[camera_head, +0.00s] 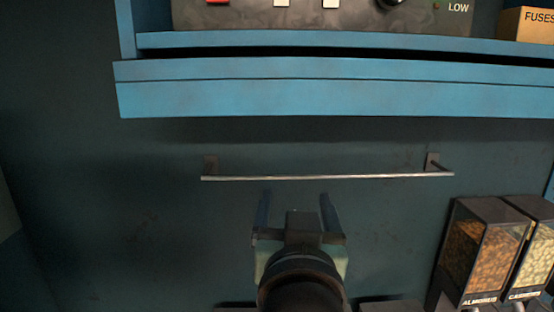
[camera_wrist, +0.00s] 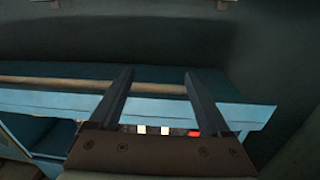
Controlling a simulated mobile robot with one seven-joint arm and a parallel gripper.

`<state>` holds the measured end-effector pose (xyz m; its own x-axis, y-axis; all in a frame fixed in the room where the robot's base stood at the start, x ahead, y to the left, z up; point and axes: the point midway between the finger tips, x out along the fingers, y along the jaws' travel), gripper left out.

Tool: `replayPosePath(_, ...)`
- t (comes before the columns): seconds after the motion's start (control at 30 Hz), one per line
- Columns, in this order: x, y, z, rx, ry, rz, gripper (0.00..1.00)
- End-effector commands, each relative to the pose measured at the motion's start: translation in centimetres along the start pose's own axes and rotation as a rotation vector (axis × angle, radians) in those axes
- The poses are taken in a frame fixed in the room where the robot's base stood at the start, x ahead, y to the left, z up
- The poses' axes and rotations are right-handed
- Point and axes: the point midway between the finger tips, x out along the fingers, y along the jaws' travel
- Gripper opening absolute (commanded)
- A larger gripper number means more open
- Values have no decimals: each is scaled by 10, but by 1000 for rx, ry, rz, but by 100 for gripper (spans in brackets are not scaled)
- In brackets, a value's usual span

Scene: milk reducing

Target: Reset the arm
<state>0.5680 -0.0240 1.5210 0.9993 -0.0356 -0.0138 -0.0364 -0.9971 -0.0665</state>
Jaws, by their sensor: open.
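My gripper (camera_head: 296,200) is in the lower middle of the head view, pointing away toward the dark wall. Its two fingers are apart with nothing between them. In the wrist view my gripper (camera_wrist: 157,75) also shows open and empty. A thin metal rail (camera_head: 330,177) is fixed to the wall just above the fingertips in the head view. In the wrist view the rail (camera_wrist: 60,82) runs across behind the fingers; I cannot tell the exact gap between them.
A blue shelf (camera_head: 330,97) juts out above the rail. It carries a dark control panel (camera_head: 320,15) with buttons and a FUSES box (camera_head: 528,25). Dispensers labelled almonds (camera_head: 482,250) and, partly cut off, another (camera_head: 533,260) stand at the lower right. The wall at left is bare.

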Motion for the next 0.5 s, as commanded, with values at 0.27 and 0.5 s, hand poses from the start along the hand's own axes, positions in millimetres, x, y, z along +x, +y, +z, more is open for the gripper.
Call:
replayPosePath(0.27,-3,-23,31,-70,45,-37,81)
replayPosePath(0.5,-42,-26,-45,-63,390,-47,81)
